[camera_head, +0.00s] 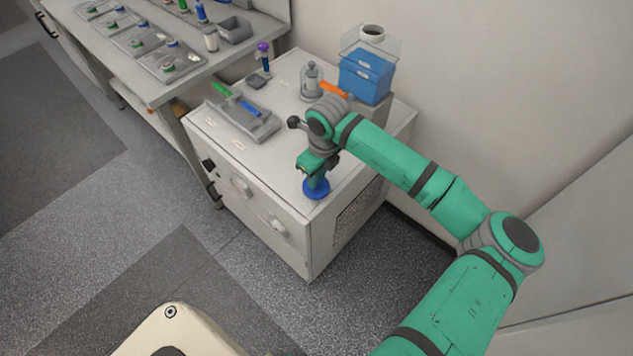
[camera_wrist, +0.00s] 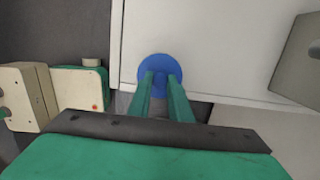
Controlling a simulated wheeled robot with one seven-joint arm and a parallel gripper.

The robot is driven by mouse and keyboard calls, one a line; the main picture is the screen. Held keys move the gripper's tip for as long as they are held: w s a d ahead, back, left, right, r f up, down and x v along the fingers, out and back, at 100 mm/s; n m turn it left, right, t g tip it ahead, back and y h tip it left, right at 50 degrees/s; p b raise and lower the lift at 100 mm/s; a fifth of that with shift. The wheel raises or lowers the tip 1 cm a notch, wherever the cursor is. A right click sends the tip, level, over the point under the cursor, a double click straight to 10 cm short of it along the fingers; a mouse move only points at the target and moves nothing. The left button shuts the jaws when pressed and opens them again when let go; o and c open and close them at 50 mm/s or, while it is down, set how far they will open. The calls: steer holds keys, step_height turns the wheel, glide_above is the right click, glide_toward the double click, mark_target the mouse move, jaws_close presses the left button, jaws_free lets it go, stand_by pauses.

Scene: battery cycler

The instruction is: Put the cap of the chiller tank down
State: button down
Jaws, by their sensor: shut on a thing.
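My gripper (camera_head: 316,176) points down and is shut on the blue round cap (camera_head: 315,190). In the wrist view the two green fingers (camera_wrist: 161,80) end on the cap (camera_wrist: 158,62). The cap appears over the front edge of the white cabinet top, near its front right corner. I cannot tell whether it touches the top or hangs above it. A blue tank (camera_head: 365,78) stands at the back right of the cabinet, with a clear upper part and a white ring-shaped neck (camera_head: 372,33). I see no cap on that neck.
The white cabinet (camera_head: 262,165) also holds a grey tray (camera_head: 242,118) with green and blue tools, a glass vessel (camera_head: 311,80), an orange item (camera_head: 334,91) and a purple-topped item (camera_head: 264,58). The cabinet top's front strip looks clear. A bench (camera_head: 215,62) stands at left.

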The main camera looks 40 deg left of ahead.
steer(key=shift+w+a+f, duration=0.1)
steer(key=shift+w+f, duration=0.15)
steer(key=shift+f, duration=1.55)
steer(key=shift+f, duration=0.1)
steer(key=c, duration=1.6)
jaws_free()
